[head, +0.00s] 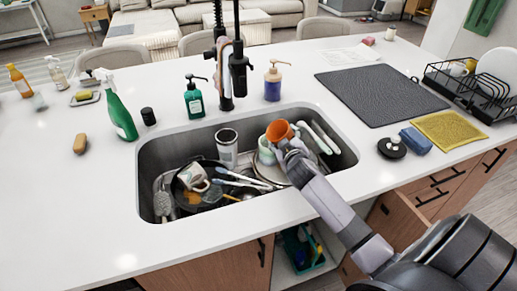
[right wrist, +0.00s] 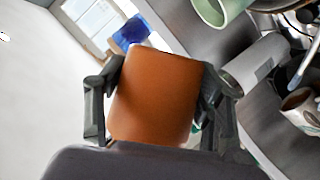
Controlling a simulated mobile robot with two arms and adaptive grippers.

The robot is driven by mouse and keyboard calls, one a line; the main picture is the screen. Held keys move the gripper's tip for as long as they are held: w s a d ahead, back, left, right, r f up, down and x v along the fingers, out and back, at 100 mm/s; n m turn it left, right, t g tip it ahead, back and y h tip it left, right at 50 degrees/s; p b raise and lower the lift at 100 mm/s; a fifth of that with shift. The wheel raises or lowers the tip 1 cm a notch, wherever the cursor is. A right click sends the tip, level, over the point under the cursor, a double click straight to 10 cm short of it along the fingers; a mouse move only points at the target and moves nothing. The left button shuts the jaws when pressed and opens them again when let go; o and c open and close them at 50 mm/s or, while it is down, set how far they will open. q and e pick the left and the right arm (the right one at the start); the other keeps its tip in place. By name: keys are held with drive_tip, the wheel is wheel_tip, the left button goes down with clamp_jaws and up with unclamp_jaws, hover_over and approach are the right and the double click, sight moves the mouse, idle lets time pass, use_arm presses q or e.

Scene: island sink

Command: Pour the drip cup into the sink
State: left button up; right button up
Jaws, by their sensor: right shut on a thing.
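The orange cup (head: 279,130), which I take as the drip cup, is held over the right half of the sink (head: 180,146). It looks tilted in the head view; its contents cannot be made out. My right gripper (head: 288,146) is shut on it. In the right wrist view the cup (right wrist: 154,98) fills the space between the two dark fingers of the right gripper (right wrist: 150,105), one on each side. My left gripper is not in view.
The sink holds a dark pan (head: 183,208), a mug (head: 193,177), a tumbler (head: 227,148), plates and utensils. The black faucet (head: 238,62) rises behind it. Soap bottles (head: 194,97) line the back edge. A drying mat (head: 381,95) and dish rack (head: 470,88) stand right.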

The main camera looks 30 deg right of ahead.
sight(269, 138)
drive_tip(key=d+m+p, duration=0.1)
drive_tip(key=p, duration=0.1)
drive_tip(key=d+r+m+y+p, duration=0.1)
drive_tip(key=p, duration=0.1)
drive_tip(key=d+r+m+y+p, duration=0.1)
drive_tip(key=p, duration=0.1)
drive_tip(key=shift+s+d+r+m, duration=0.15)
drive_tip(key=shift+s+d+m, duration=0.1)
drive_tip(key=shift+s+m, duration=0.15)
drive_tip(key=shift+d+f+y, duration=0.1)
drive_tip(key=shift+f+y, duration=0.2)
drive_tip(key=shift+f, duration=0.05)
drive_tip(key=shift+d+f+m, duration=0.25)
drive_tip(key=shift+f+m, duration=0.1)
drive_tip(key=shift+m, duration=0.35)
